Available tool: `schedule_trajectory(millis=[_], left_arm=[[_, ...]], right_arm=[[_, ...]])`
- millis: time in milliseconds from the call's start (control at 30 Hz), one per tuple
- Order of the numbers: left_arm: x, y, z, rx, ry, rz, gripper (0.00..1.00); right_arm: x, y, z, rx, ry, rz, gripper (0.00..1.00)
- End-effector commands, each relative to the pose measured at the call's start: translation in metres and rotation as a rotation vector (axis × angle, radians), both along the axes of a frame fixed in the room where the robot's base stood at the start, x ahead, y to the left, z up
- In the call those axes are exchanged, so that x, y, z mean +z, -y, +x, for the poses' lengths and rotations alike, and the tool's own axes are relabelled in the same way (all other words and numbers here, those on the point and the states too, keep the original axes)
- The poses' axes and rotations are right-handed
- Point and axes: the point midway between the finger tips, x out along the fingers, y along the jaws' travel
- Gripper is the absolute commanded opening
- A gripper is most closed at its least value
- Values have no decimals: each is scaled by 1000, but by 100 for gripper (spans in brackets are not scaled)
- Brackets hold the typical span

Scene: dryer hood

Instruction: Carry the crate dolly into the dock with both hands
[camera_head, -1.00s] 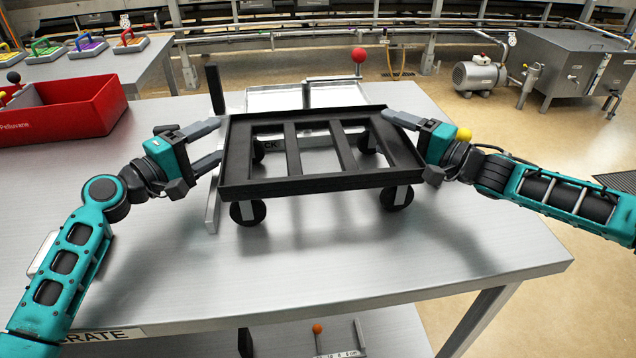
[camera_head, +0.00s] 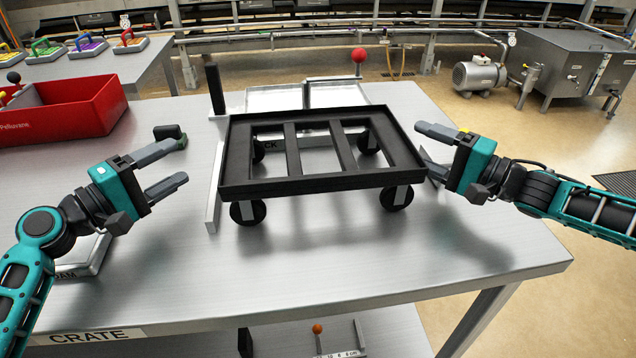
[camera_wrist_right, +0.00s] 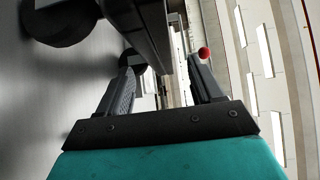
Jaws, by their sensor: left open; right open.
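The black crate dolly (camera_head: 310,183), an open slatted frame on round wheels, stands on the grey table. A label partly hidden behind its frame ends in "CK" (camera_head: 268,145); a low metal strip (camera_head: 212,195) runs along its left side. My left gripper (camera_head: 180,162) is open and empty, to the left of the dolly and clear of it. My right gripper (camera_head: 420,140) is open just beyond the dolly's right edge, its lower finger close to the corner. In the right wrist view, the dolly's dark side (camera_wrist_right: 140,25) lies ahead of the open fingers (camera_wrist_right: 165,80).
Silver trays (camera_head: 275,98) lie behind the dolly, with a black post (camera_head: 215,88) and a red ball (camera_head: 359,55) on a rod. A red bin (camera_head: 75,110) stands at the left. A dark block (camera_head: 170,133) sits near my left fingers.

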Motion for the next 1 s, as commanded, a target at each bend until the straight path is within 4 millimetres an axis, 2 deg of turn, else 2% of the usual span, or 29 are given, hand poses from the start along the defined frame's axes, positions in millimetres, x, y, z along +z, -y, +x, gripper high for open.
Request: schedule_trajectory(millis=[100,333,1000], left_arm=[[0,0,0,0,0,0,62],[0,0,0,0,0,0,62],[0,0,0,0,-1,-1,62]], right_arm=[[0,19,-15,-3,-1,-2,66],[0,38,-32,-1,-1,1,66],[0,41,-35,0,-1,1,66]])
